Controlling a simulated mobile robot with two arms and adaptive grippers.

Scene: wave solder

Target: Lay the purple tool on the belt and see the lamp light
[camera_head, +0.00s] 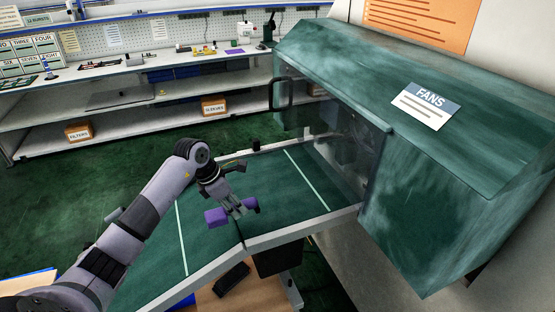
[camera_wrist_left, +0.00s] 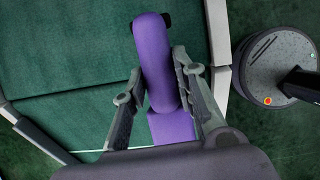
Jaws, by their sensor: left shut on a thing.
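The purple tool (camera_head: 216,217) is between the fingers of my left gripper (camera_head: 236,207) in the head view. It also shows in the left wrist view as a rounded purple bar (camera_wrist_left: 155,60) with a dark end, and the two fingers of my left gripper (camera_wrist_left: 159,100) close on its sides. The green belt (camera_head: 270,190) with white cross lines lies beneath it. I cannot tell whether the tool touches the belt. My right gripper is not in view.
A large green machine (camera_head: 440,200) labelled FANS stands over the belt's right end, with a clear panel (camera_head: 340,140). A pale rail (camera_head: 290,234) edges the belt. Shelves with boxes (camera_head: 213,106) stand at the back. The belt is otherwise clear.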

